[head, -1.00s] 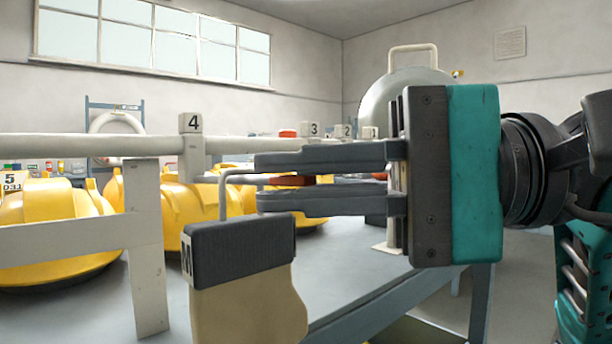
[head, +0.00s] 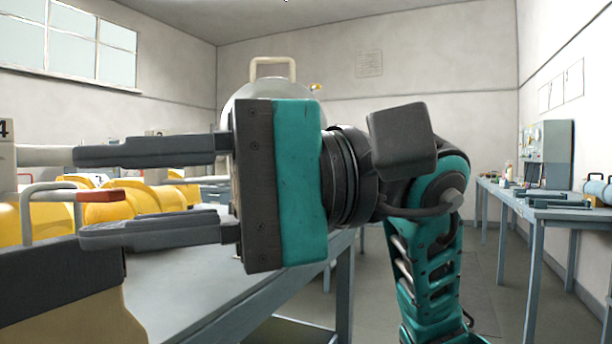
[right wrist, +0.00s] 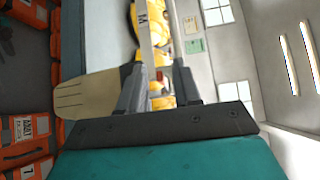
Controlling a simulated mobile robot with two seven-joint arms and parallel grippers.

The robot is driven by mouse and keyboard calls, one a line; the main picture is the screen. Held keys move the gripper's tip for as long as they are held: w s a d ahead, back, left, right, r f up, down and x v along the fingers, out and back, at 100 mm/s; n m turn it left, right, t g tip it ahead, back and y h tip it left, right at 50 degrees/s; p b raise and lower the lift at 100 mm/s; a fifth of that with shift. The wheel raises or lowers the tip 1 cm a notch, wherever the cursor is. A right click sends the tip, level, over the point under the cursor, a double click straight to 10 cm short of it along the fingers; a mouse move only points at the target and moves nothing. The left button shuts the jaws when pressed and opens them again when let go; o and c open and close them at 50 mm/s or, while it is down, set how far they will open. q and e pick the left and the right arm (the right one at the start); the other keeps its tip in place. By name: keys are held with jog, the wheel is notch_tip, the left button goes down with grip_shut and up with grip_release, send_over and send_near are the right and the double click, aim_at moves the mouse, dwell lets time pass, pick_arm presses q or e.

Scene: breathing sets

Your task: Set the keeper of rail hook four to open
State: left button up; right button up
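The block marked 4 (head: 6,129) is cut off at the left edge of the head view, on the pale rail (head: 45,155). Near it is a bent grey hook rod (head: 25,205) with a red keeper (head: 98,196) at its end, lying roughly level. My right gripper (head: 82,192) is open, its fingers above and below the keeper with clear gaps in the picture. The right wrist view shows the spread fingers (right wrist: 158,85) with a small red bit between them. I cannot tell whether the keeper is open or closed. My left gripper is not in view.
A tan piece with a dark top (head: 60,275) stands close below my right gripper's lower finger. Yellow sets (head: 125,203) sit on the grey table (head: 210,285) behind. A side bench (head: 550,208) runs along the right wall, with free floor (head: 485,290) between.

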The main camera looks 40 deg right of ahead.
jog(key=v, duration=1.1)
jog(key=shift+s+d, duration=0.15)
jog(key=shift+d, duration=0.2)
